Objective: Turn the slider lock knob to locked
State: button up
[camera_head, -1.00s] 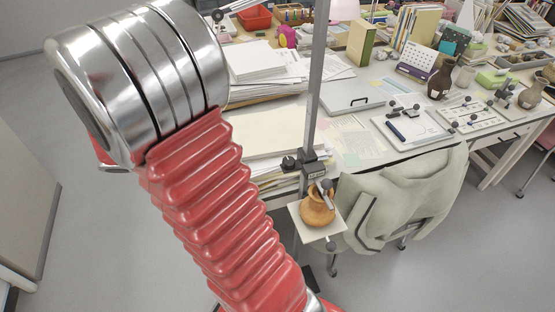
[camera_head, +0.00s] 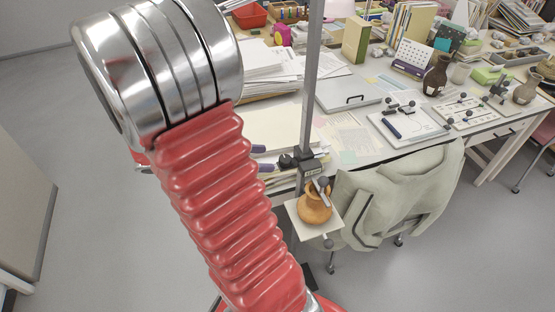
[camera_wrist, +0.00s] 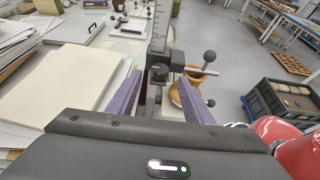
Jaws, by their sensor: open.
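The slider (camera_head: 312,166) is a dark block on an upright metal post. Its dark lock knob (camera_head: 286,161) sticks out on the left side. In the wrist view the slider (camera_wrist: 176,62) is ahead of my gripper, and the knob (camera_wrist: 159,73) faces me between the fingers. The knob's lock position cannot be read.
An orange-brown pot (camera_head: 314,206) sits on a small white platform (camera_head: 330,234) below the slider, with ball-ended rods beside it. Paper stacks (camera_wrist: 80,75) lie close on the left. A coat (camera_head: 405,195) hangs over a chair on the right. The desk behind is crowded.

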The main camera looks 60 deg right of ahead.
aim_at(281, 159)
jog(key=shift+x, duration=3.1)
jog(key=c, duration=1.1)
jog(key=shift+o, duration=0.2)
jog(key=shift+a, duration=0.25)
jog(key=shift+d, duration=0.15)
